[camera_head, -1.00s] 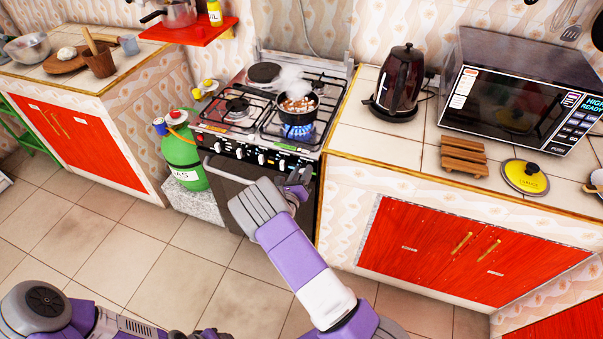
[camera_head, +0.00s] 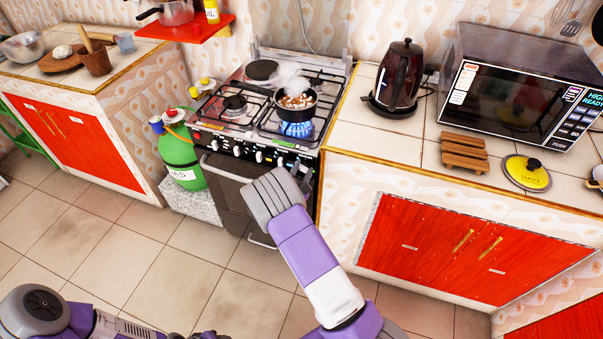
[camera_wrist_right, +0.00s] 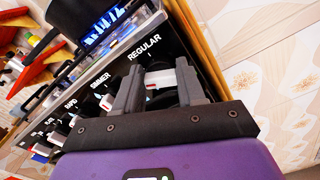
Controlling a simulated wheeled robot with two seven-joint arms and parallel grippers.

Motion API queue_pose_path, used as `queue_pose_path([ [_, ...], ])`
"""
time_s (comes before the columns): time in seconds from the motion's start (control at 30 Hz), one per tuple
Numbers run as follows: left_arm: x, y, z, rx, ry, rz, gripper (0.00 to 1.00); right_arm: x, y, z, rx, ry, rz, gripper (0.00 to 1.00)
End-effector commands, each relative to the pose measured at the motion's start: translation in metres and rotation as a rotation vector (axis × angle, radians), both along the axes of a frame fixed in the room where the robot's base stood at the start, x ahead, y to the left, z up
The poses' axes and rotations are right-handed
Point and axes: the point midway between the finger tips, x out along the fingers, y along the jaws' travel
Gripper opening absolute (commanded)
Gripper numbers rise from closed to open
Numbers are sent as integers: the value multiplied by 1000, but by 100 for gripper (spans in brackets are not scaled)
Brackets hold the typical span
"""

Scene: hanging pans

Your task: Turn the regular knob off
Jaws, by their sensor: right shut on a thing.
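The regular knob (camera_wrist_right: 163,79) is at the right end of the stove's knob row, under the label "REGULAR" in the right wrist view. It has a white and red grip. My right gripper (camera_wrist_right: 158,84) is shut on it, one finger on each side. In the head view my right wrist hides this knob and the fingertips. The stove (camera_head: 232,140) has a blue flame (camera_head: 297,129) burning at the front right burner, under a black pan (camera_head: 312,102) of steaming food. My left arm shows only in part at the lower left; its gripper is not in view.
Other knobs (camera_wrist_right: 105,101) sit in a row beside the regular knob. The oven handle (camera_head: 225,170) runs below them. A green gas bottle (camera_head: 181,155) stands left of the stove. A counter with a kettle (camera_head: 397,80) is close on the right. The floor in front is clear.

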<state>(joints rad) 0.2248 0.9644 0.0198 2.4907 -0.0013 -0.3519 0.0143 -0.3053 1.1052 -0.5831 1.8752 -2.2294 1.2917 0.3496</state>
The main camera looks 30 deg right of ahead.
Motion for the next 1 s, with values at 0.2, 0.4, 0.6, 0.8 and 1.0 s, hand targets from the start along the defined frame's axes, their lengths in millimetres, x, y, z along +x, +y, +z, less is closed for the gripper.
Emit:
queue_pose_path([
  [0.2,0,0,-17,0,0,0,51,-1,0,-4,138,-157,-1,9],
  [0.4,0,0,-32,0,0,0,51,-2,-1,-6,262,-301,0,9],
  [0.6,0,0,-46,0,0,0,51,-3,-1,-6,384,-446,-1,9],
  [0.8,0,0,-52,0,0,0,51,-3,-2,-7,504,-583,-1,9],
  [1.0,0,0,-54,0,0,0,51,-3,-2,-7,608,-706,-2,9],
])
